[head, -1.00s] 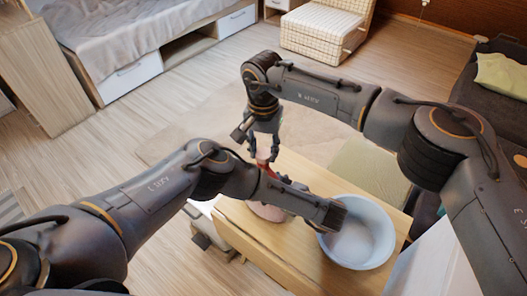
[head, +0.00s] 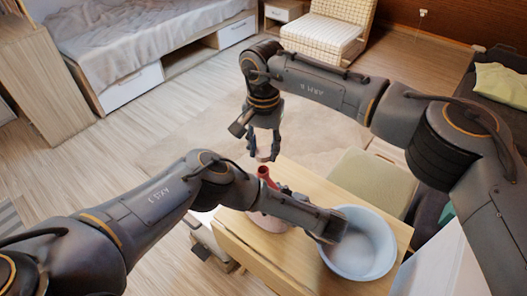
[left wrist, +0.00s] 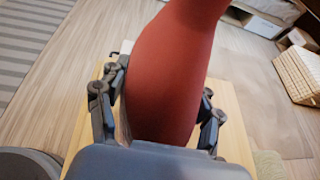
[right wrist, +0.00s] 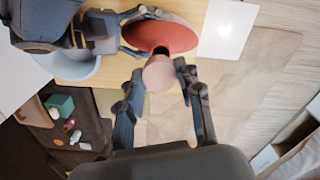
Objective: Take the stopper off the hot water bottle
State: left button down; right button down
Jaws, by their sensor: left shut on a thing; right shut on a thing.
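The hot water bottle is red. Its neck (head: 264,172) stands up behind my left forearm in the head view, and its body (left wrist: 175,75) fills the left wrist view. My left gripper (left wrist: 164,85) is shut on the body, one finger on each side. In the head view my left forearm hides those fingers. My right gripper (head: 264,150) is shut on the pale pink stopper (right wrist: 158,76), just above the neck. In the head view a small gap shows between stopper and neck. The right wrist view shows the dark mouth (right wrist: 161,50) beyond the stopper.
The bottle is over a small wooden table (head: 312,188). A pale blue basin (head: 391,232) stands on it at the right, close to my left forearm. A greenish seat (head: 368,180) is behind the table. Open floor lies towards the bed (head: 150,40).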

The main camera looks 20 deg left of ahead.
pick_arm(q)
jog(key=shift+c, duration=0.8)
grip_release()
jog(key=shift+d, duration=0.1)
